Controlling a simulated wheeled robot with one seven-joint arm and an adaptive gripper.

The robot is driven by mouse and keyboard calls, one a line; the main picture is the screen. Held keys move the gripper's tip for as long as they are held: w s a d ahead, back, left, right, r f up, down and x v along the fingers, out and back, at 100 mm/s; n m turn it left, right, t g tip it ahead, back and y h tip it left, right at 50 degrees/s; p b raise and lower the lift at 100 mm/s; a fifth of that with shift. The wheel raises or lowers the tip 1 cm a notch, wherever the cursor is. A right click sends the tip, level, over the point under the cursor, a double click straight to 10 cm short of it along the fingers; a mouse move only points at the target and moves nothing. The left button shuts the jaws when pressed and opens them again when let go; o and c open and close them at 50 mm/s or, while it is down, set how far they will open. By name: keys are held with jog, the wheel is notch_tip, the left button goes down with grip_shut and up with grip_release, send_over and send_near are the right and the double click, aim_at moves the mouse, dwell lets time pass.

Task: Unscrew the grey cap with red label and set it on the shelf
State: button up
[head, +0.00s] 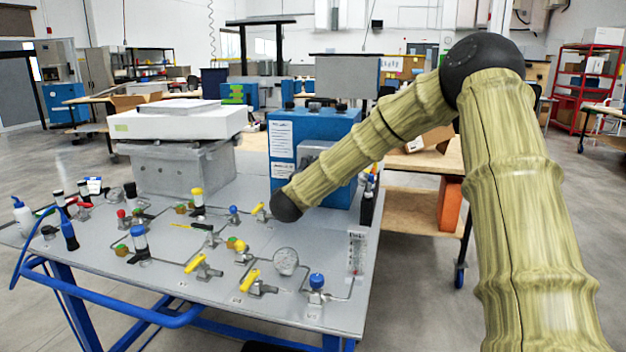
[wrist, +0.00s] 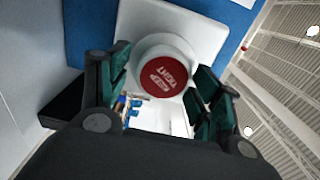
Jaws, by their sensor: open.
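The grey cap (wrist: 186,50) with its round red label (wrist: 165,78) faces me in the wrist view, mounted on a pale panel (wrist: 197,23). The label has white lettering. My gripper (wrist: 161,72) is open, with one dark green finger on each side of the cap. I cannot tell whether the fingers touch it. In the head view my arm hides the gripper and cap. The blue analyser box (head: 340,126) with a grey front panel stands at the back of the table. I cannot clearly make out which surface is the shelf.
The grey table (head: 315,235) carries valves with yellow handles (head: 250,279), a round gauge (head: 286,261) and thin tubing in front of the box. A grey unit with a white top (head: 180,124) stands left of it. A wooden cart (head: 411,205) is behind to the right.

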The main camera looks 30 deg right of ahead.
jog(key=shift+r, duration=0.1)
jog(key=c, duration=1.3)
jog(key=shift+o, duration=0.2)
jog(key=n+p, duration=0.7)
jog(key=n, duration=0.1)
jog(key=n+p, duration=0.7)
jog(key=n, duration=0.1)
jog(key=n+p, duration=0.7)
jog(key=n, duration=0.1)
jog(key=shift+a, duration=0.35)
jog(key=o, duration=1.2)
jog(key=shift+o, duration=0.4)
jog(key=shift+w+d, duration=0.1)
jog(key=shift+w, duration=0.1)
